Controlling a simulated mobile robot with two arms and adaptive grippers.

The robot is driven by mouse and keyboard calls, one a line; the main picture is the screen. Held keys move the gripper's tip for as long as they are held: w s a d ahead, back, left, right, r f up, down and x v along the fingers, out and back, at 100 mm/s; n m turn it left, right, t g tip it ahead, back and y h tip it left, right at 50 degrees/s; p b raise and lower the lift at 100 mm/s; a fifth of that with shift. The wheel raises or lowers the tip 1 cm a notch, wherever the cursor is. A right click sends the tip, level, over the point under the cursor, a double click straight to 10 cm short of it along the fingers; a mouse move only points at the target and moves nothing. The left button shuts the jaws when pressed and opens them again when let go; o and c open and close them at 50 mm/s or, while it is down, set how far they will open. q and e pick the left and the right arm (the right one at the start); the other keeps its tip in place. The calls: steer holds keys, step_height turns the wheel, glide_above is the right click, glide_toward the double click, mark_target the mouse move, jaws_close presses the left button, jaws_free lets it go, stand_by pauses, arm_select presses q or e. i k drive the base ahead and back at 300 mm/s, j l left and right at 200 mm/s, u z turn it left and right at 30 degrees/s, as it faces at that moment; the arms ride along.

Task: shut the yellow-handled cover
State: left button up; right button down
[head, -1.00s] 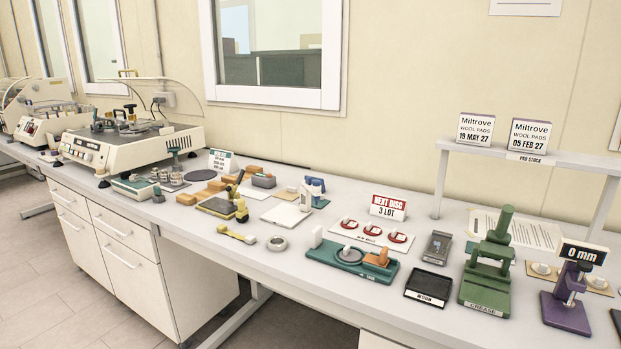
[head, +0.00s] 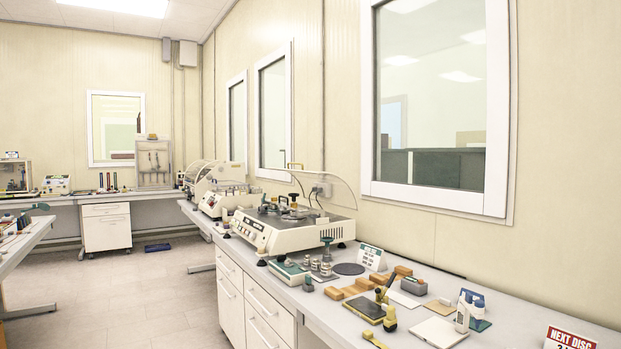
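The clear cover (head: 330,188) stands raised over the cream bench machine (head: 287,233), tilted up at its back near the wall. Its yellow handle (head: 294,166) shows at the upper left end of the cover. The machine's dark top (head: 270,217), with fittings on it, is exposed beneath. Neither of my grippers is in view.
The machine stands on a long bench (head: 500,308) along the right wall. Blocks, small pots and a green-and-white card (head: 371,257) crowd the bench in front of it. Another cream machine (head: 217,198) stands farther back. Open floor (head: 150,290) lies left of the drawers.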

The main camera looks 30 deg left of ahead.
mark_target(309, 184)
steer(key=i+j+u, duration=0.1)
steer(key=i+j, duration=0.35)
steer(key=j, duration=0.25)
steer(key=i+j+u, duration=0.1)
steer(key=i+j, duration=0.4)
steer(key=j, duration=0.15)
steer(key=i+j+u, duration=0.1)
steer(key=i+j, duration=0.4)
steer(key=j, duration=0.15)
